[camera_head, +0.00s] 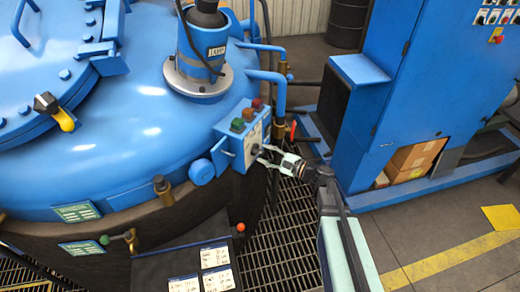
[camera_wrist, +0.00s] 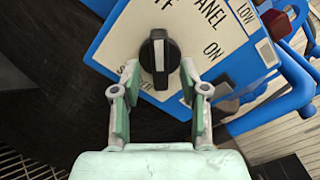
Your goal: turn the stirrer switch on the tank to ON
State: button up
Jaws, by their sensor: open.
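The switch box (camera_head: 229,153) is a blue box with a pale labelled face on the side of the blue tank (camera_head: 130,130). In the wrist view, its black rotary knob (camera_wrist: 160,58) with a white line sits on the pale panel (camera_wrist: 118,50). The line runs roughly up and down in the picture. The word ON is to the right of the knob; other lettering is partly cut off or covered. My gripper (camera_wrist: 159,92) is open and empty, its fingers apart below the knob. In the head view my gripper (camera_head: 262,155) is close to the panel face.
Green and red buttons (camera_head: 248,114) top the box. Blue pipes (camera_head: 279,92) and a red-handled valve (camera_head: 293,130) are close behind it. A blue cabinet (camera_head: 420,90) stands at the right. Floor grating (camera_head: 270,245) lies below. A yellow-handled black knob (camera_head: 55,110) is on the tank lid.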

jog(key=shift+p+x, duration=0.3)
jog(key=shift+x, duration=1.1)
grip_shut()
